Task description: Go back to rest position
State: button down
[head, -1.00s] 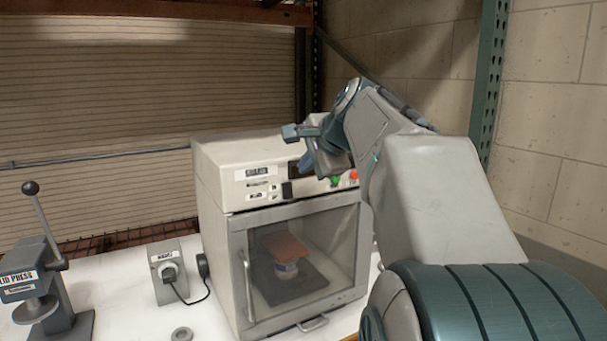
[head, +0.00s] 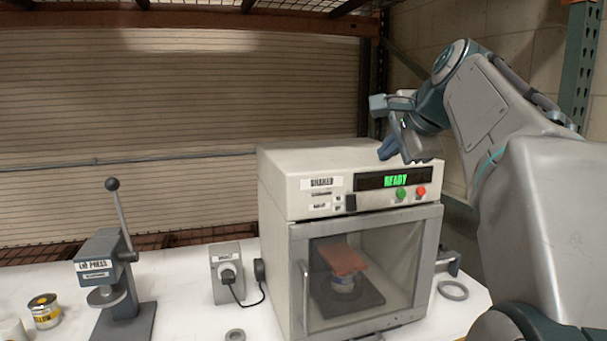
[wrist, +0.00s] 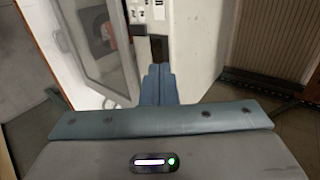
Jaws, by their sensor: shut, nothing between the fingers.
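My gripper (head: 388,148) is raised in front of the upper right of the shaker, near its display, in the head view. Its blue fingers are together with nothing between them; they also show in the wrist view (wrist: 158,84). The shaker (head: 282,195) is a pale box with a closed glass door, a green READY display (head: 396,180), a green button and a red button. Inside it a can (head: 342,284) stands under an orange-red plate (head: 343,260). In the wrist view the shaker's front (wrist: 190,40) lies beyond the fingers.
A lid press (head: 125,300) with a tall lever stands left on the white table (head: 190,318). A small can (head: 44,311) is at the far left. A socket box (head: 227,272) with a cable sits beside the shaker.

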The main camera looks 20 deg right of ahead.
jog(key=s+a+f+n+g, duration=0.2)
jog(key=s+a+f+n, duration=0.15)
jog(key=a+f, duration=0.4)
jog(key=s+a+f+n+g, duration=0.25)
jog(key=a+f+n, duration=0.2)
jog(key=f, duration=0.65)
jog(key=s+a+f+n+g, duration=0.1)
jog(key=s+a+f+n, duration=0.1)
jog(key=s+f+n, duration=0.3)
jog(key=s+a+f+n+g, duration=0.1)
jog(key=s+f+n, duration=0.3)
jog(key=s+f, duration=0.4)
notch_tip(320, 180, down, 4)
jog(key=shift+a+r+n, duration=0.1)
jog(key=shift+a+n, duration=0.3)
jog(key=shift+a, duration=0.45)
